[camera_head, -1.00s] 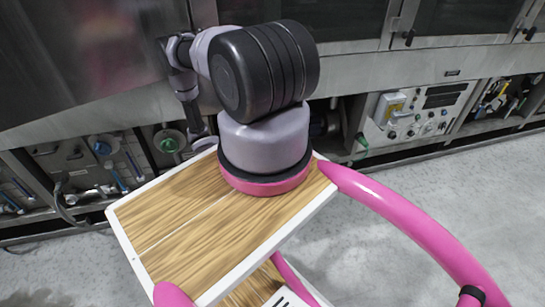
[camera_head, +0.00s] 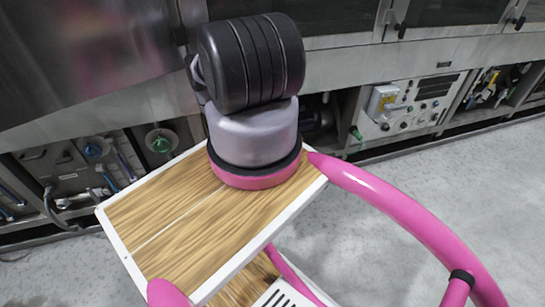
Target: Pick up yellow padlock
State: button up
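I cannot make out a padlock for certain. A small yellow patch (camera_head: 389,101) shows on the grey control panel (camera_head: 412,104) of the washer, right of my arm; it is too small to tell what it is. More yellow bits (camera_head: 484,91) show in the open bay at the far right, also unclear. My arm rises from the wooden deck of my body, and its black joint blocks part of the washer front. My gripper is out of view or hidden behind the arm, so its state does not show.
The steel washer front (camera_head: 345,70) runs across the back. Low open bays hold pipes, a green knob (camera_head: 161,143) and blue-handled valves (camera_head: 93,150). Black door latches (camera_head: 401,30) stick out above. The grey floor (camera_head: 430,190) at the right is clear.

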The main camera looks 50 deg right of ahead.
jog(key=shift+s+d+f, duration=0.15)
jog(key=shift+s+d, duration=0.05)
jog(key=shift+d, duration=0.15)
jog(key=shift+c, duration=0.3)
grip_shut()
